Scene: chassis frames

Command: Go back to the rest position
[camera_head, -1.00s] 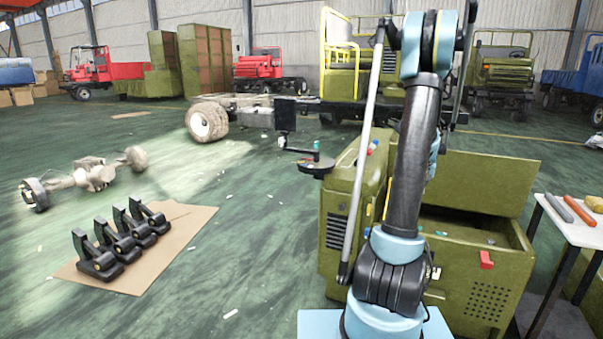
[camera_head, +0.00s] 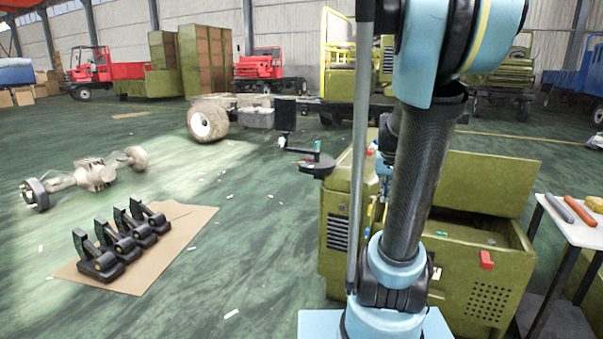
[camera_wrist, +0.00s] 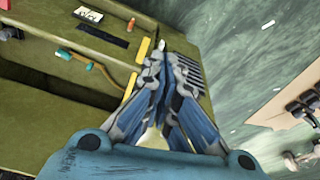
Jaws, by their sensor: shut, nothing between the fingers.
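In the wrist view my gripper (camera_wrist: 162,52) is shut, with its fingertips together and nothing between them. It is over the edge of a green metal cabinet (camera_wrist: 50,50), with the floor beyond to the right. I cannot tell its exact height above the cabinet. My upper arm links rise in front of the cabinet and run out of the top of the picture.
Several black brackets (camera_head: 115,240) lie on a cardboard sheet (camera_head: 185,228) on the floor at left. An axle (camera_head: 95,173) lies behind them. A white table (camera_head: 580,228) with tools stands at right. A truck chassis (camera_head: 250,112) is behind.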

